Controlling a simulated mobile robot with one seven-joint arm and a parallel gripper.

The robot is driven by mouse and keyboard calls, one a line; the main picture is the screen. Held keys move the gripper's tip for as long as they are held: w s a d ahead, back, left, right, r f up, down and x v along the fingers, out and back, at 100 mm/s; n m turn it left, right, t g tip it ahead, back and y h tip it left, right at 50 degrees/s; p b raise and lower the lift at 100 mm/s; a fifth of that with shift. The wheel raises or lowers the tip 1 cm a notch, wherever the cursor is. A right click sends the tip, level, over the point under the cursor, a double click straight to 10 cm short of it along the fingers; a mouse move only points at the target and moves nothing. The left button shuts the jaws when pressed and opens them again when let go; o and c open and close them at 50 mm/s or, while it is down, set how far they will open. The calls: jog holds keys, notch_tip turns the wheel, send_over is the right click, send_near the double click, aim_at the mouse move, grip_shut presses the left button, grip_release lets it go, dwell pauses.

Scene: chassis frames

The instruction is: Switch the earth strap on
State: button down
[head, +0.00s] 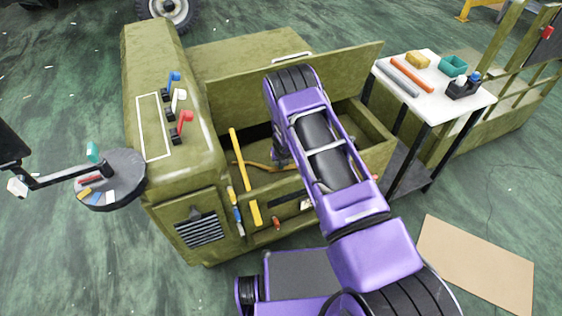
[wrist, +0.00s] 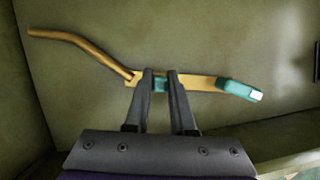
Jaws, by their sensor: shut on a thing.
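The earth strap seems to be the brown cable (wrist: 80,48) joined to a flat copper-coloured bar (wrist: 203,81), against the olive wall in the wrist view. A teal block with a white end (wrist: 238,90) sits at the bar's right end. My gripper (wrist: 160,74) is shut on a small teal piece (wrist: 160,86) at the bar's left part, near the cable joint. In the head view a brown strip (head: 262,166), likely the same cable, shows inside the open bay; my arm hides the jaws' contact. I cannot tell whether the strap is on or off.
Blue (head: 173,82), white (head: 177,100) and red (head: 183,126) levers stand on the olive machine's top. A raised olive panel (head: 235,85) backs the bay, and a yellow bar (head: 240,158) leans at its front. A white-topped table (head: 445,100) stands right. Cardboard (head: 475,262) lies on the floor.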

jog(key=c, duration=0.8)
grip_release()
jog(key=shift+o, duration=0.2)
jog(key=shift+r, duration=0.1)
jog(key=p+v, duration=0.1)
jog(key=v, duration=1.6)
jog(key=shift+r, duration=0.15)
